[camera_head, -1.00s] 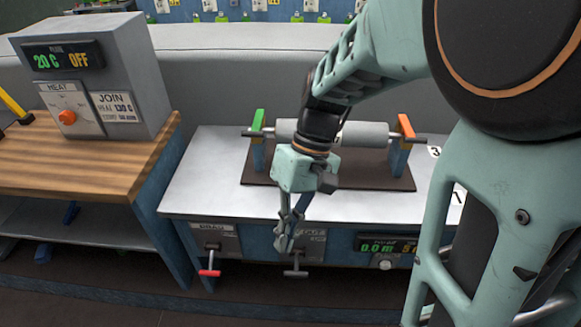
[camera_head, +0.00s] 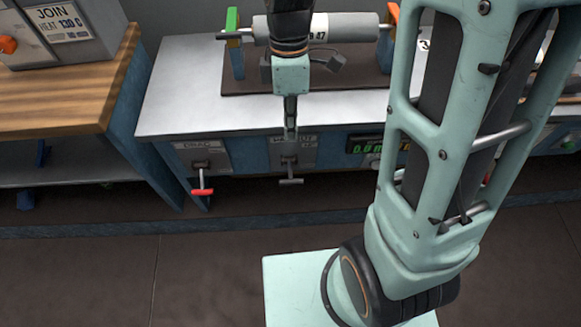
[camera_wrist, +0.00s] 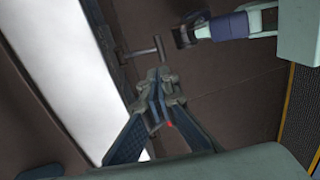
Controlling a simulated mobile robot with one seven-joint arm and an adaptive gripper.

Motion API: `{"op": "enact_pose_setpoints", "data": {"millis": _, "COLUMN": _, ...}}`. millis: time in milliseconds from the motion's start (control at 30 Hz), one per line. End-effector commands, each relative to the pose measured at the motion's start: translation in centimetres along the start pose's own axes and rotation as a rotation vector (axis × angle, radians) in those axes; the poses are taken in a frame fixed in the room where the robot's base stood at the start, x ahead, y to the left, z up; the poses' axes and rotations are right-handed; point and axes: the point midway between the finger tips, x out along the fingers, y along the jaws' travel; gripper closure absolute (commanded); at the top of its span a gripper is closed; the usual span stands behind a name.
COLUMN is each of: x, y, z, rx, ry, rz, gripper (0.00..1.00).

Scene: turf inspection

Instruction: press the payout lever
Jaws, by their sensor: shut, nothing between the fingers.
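The payout lever (camera_head: 291,181) is a grey T-handle on the blue bench front, under a label partly hidden by my fingers. It also shows in the wrist view (camera_wrist: 146,50), just beyond my fingertips. My gripper (camera_head: 291,132) is shut and empty. It points down in front of the label, above the lever's handle in the head view. In the wrist view my gripper (camera_wrist: 157,76) shows its fingertips together, a small gap short of the lever in the picture. I cannot tell whether they touch it.
A red-handled drag lever (camera_head: 202,191) is to the left. A grey roller (camera_head: 350,26) lies on a stand on the bench top (camera_head: 175,100). A green-digit display (camera_head: 366,144) is to the right. A wooden-topped bench (camera_head: 70,100) stands at left. The floor in front is clear.

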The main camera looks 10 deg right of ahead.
Motion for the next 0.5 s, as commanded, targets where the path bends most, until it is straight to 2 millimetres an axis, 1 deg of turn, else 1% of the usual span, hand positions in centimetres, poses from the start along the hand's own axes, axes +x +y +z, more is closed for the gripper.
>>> {"op": "enact_pose_setpoints", "data": {"millis": 133, "x": 0.4, "y": 0.0, "z": 0.0, "rx": 0.001, "ry": 0.0, "rz": -0.002, "gripper": 1.0}}
{"op": "enact_pose_setpoints", "data": {"millis": 233, "x": 1.5, "y": -0.1, "z": 0.0, "rx": 0.002, "ry": 0.0, "rz": -0.003, "gripper": 1.0}}
{"op": "enact_pose_setpoints", "data": {"millis": 367, "x": 3.9, "y": -0.1, "z": 0.0, "rx": 0.001, "ry": -0.001, "rz": -0.005, "gripper": 1.0}}
{"op": "enact_pose_setpoints", "data": {"millis": 500, "x": 7.0, "y": -0.1, "z": 0.0, "rx": 0.002, "ry": -0.001, "rz": -0.005, "gripper": 1.0}}
